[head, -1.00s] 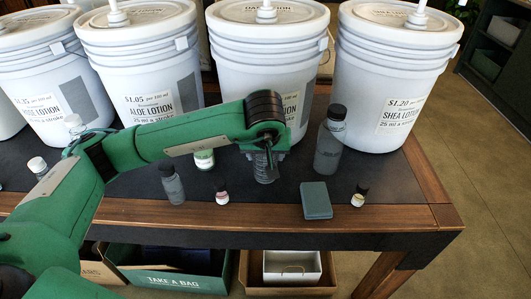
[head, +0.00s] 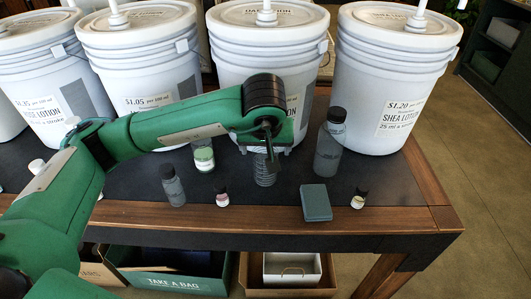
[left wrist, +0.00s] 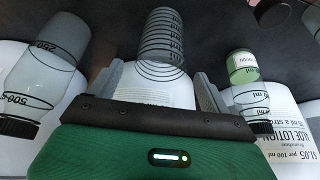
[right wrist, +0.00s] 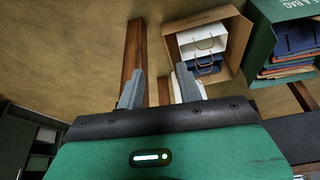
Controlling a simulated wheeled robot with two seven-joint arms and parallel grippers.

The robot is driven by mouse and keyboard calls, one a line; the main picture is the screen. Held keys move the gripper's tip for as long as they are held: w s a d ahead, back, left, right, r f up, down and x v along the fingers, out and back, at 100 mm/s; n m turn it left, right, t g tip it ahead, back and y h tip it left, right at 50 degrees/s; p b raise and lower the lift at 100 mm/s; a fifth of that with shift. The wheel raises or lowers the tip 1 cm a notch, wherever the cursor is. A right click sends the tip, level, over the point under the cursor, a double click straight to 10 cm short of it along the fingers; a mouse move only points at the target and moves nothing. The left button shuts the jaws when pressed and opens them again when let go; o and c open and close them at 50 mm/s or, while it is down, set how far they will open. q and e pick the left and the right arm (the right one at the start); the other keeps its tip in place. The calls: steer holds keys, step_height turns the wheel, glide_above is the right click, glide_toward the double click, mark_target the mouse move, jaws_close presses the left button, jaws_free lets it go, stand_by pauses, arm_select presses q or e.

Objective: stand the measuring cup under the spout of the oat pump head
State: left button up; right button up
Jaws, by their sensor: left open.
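The measuring cup (head: 264,172) is a clear grey cylinder with ring marks, standing upright on the dark tabletop in front of the third bucket (head: 290,65). That bucket's lid text is partly hidden and looks like the oat one. Its pump head (head: 266,14) is above the lid, in line with the cup in the head view. My left gripper (head: 267,145) is open just above and behind the cup. In the left wrist view the cup (left wrist: 162,40) is beyond the spread fingers. My right gripper (right wrist: 158,90) is open and empty, seen only in the right wrist view.
A dark block (head: 316,203) lies at right. The shea bucket (head: 385,85) stands right; aloe (head: 140,65) left.

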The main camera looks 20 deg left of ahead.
arm_select(q)
steer(key=v, duration=0.6)
steer(key=shift+s+r, duration=0.2)
steer(key=shift+r, duration=0.1)
arm_select(e)
steer(key=shift+w+f, duration=0.2)
steer(key=shift+f, duration=0.2)
steer(key=shift+r, duration=0.1)
